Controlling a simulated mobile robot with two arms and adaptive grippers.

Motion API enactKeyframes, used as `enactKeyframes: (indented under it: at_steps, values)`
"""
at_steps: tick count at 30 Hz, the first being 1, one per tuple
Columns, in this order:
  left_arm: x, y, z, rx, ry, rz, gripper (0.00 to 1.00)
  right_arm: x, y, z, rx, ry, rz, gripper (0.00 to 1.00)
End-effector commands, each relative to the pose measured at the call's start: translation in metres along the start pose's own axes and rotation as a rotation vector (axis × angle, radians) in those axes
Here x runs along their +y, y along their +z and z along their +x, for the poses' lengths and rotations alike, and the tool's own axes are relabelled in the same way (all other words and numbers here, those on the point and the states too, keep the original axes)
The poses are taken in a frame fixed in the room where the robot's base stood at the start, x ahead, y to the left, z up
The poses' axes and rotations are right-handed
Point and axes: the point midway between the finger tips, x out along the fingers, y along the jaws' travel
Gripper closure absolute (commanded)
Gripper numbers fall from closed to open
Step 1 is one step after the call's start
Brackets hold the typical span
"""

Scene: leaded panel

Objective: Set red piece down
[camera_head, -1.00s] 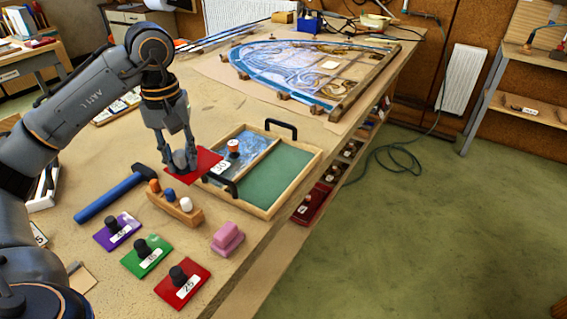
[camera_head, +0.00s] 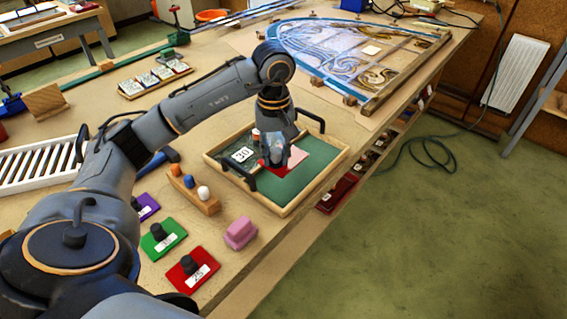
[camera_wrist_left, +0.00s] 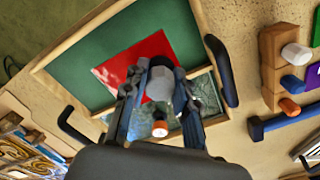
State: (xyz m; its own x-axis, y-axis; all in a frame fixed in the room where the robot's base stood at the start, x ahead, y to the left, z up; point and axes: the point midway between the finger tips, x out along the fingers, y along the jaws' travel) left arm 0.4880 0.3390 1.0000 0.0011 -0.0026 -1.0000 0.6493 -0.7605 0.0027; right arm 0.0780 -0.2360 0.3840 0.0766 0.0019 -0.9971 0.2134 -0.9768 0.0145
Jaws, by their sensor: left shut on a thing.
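My left gripper (camera_head: 274,158) is shut on the dark knob of the red piece (camera_head: 296,158), over the tray (camera_head: 305,191). In the left wrist view the fingers (camera_wrist_left: 157,88) hold the grey knob, and the flat red piece (camera_wrist_left: 135,60) shows beneath it. The red piece lies over the green compartment (camera_wrist_left: 100,45), close to the divider. Whether it touches the tray floor I cannot tell. The other compartment holds a bluish piece with an orange-topped knob (camera_wrist_left: 159,128) and a label reading 30 (camera_head: 243,154). My right gripper is not in view.
A wooden block with several coloured pegs (camera_head: 194,190), a pink block (camera_head: 240,233), a green piece (camera_head: 163,238) and another red piece (camera_head: 192,269) lie in front of the tray. The tray has black handles. The leaded panel (camera_head: 350,60) lies behind.

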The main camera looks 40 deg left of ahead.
Motion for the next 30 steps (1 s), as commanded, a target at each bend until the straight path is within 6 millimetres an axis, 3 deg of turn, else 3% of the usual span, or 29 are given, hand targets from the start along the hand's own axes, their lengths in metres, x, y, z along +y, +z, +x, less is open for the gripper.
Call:
enactKeyframes:
  at_steps: [5, 8, 15, 26, 27, 30]
  values:
    - [0.01, 0.0, 0.011, -0.001, 0.001, 0.0, 1.0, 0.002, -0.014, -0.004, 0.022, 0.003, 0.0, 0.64]
    - [0.019, 0.001, 0.02, -0.002, 0.002, 0.002, 1.0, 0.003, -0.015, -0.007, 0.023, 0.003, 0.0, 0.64]
    - [0.017, 0.0, 0.049, -0.001, 0.001, 0.0, 1.0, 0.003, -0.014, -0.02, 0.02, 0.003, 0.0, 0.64]
    - [0.017, -0.001, 0.054, 0.002, 0.001, 0.0, 1.0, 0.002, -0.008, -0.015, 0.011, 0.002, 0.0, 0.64]
    - [0.017, -0.001, 0.053, 0.002, 0.001, 0.0, 0.66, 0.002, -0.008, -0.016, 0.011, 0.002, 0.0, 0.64]
    - [0.017, -0.001, 0.053, 0.001, 0.001, 0.0, 0.49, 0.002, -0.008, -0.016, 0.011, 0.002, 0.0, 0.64]
